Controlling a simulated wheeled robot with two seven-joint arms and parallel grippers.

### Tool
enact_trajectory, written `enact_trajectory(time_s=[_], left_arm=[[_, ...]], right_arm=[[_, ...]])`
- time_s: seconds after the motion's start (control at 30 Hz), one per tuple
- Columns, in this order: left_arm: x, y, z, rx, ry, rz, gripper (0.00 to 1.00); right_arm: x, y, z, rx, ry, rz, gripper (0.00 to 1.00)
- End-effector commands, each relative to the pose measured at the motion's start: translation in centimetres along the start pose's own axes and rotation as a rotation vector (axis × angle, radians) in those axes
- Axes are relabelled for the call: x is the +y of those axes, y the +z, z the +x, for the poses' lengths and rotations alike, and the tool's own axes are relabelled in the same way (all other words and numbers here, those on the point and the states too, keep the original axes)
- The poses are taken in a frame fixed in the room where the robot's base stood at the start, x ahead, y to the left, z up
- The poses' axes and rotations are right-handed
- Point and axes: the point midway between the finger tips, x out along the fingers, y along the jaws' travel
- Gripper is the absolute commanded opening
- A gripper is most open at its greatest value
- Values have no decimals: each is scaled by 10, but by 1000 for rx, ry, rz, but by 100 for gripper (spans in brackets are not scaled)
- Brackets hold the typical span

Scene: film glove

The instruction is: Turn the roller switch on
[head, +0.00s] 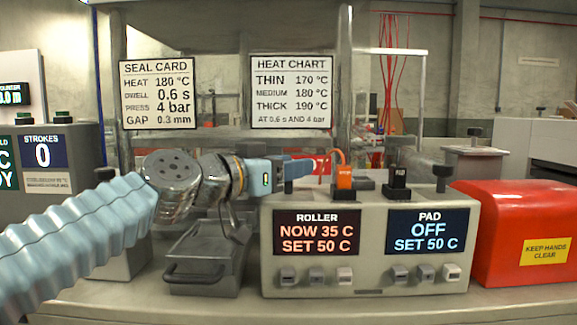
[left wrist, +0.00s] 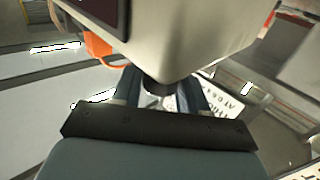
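The control box (head: 370,215) has a roller display (head: 317,232) reading NOW 35 C, SET 50 C. The orange roller switch (head: 344,178) stands on its top with an orange cable loop; orange also shows in the left wrist view (left wrist: 98,45). The black pad switch (head: 398,178) stands to its right. The pad display (head: 427,231) reads OFF, SET 50 C. My left gripper (head: 300,169) is above the box's left end, left of the orange switch and apart from it. In the left wrist view its fingers (left wrist: 160,92) are spread, with a dark knob seen between them.
A red cover (head: 530,225) marked KEEP HANDS CLEAR stands right of the box. A grey drawer-like tray (head: 205,262) is at the left under my arm. Two charts, the seal card (head: 158,95) and heat chart (head: 291,92), hang behind. Small buttons line the box's front.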

Motion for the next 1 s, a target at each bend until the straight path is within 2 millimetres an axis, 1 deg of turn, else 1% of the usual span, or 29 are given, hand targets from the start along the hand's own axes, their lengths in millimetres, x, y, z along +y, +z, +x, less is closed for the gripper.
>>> enact_trajectory(time_s=[0.03,0.1,0.13,0.23,0.33,0.4,0.5,0.6,0.73,1.0], left_arm=[[0,0,0,0,0,0,25],[0,0,0,0,0,0,14],[0,0,0,0,0,0,12],[0,2,0,0,9,-1,12],[-2,7,2,0,49,-4,12],[-2,9,2,1,98,-4,12],[-3,6,2,1,190,-4,12],[-3,2,2,-2,288,-3,12],[-1,0,1,-1,373,-2,12],[0,0,0,-1,398,0,12]], right_arm=[[0,0,0,0,0,0,43],[0,0,0,0,0,0,43],[0,0,0,0,0,0,43],[2,0,4,1,1,1,43],[10,-2,17,6,5,5,43],[18,-4,28,11,11,10,43],[26,-6,34,18,17,16,43],[26,-7,33,20,18,17,43],[24,-7,30,20,17,16,43],[24,-7,30,19,17,16,43]])
